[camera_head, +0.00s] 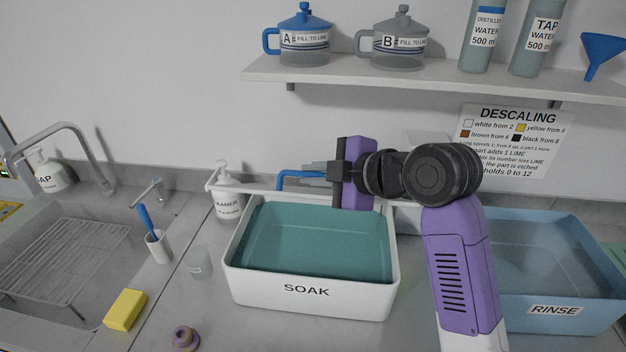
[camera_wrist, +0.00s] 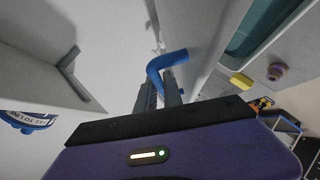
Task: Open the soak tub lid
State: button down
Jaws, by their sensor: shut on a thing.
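The soak tub (camera_head: 308,292) is a white box marked SOAK, standing mid-counter. Its top is uncovered, and teal liquid (camera_head: 315,240) shows inside. A thin white strip (camera_head: 262,190) runs along its back edge and appears to be the lid, swung back and seen nearly edge-on. A blue bent handle (camera_head: 288,174) sticks up behind that strip. My gripper (camera_head: 312,174) reaches in from the right behind the tub, its fingers shut on the handle. In the wrist view the blue handle (camera_wrist: 165,62) sits at the fingertips (camera_wrist: 160,88). The handle's attachment is partly hidden.
A blue rinse tub (camera_head: 553,310) stands at right, beside my arm. A cleaner bottle (camera_head: 228,205) stands close to the soak tub's back left corner. A shelf (camera_head: 430,80) with jugs overhangs the back. A glass (camera_head: 197,262), yellow sponge (camera_head: 125,310) and sink lie left.

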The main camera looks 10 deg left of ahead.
dwell(0.3)
jog(key=c, duration=1.8)
grip_release()
jog(key=shift+w, duration=0.1)
jog(key=shift+o, duration=0.2)
jog(key=shift+d, duration=0.1)
jog(key=b+v, duration=0.2)
jog(key=v, duration=0.5)
jog(key=shift+s+d+r, duration=0.2)
jog(key=shift+s, duration=0.05)
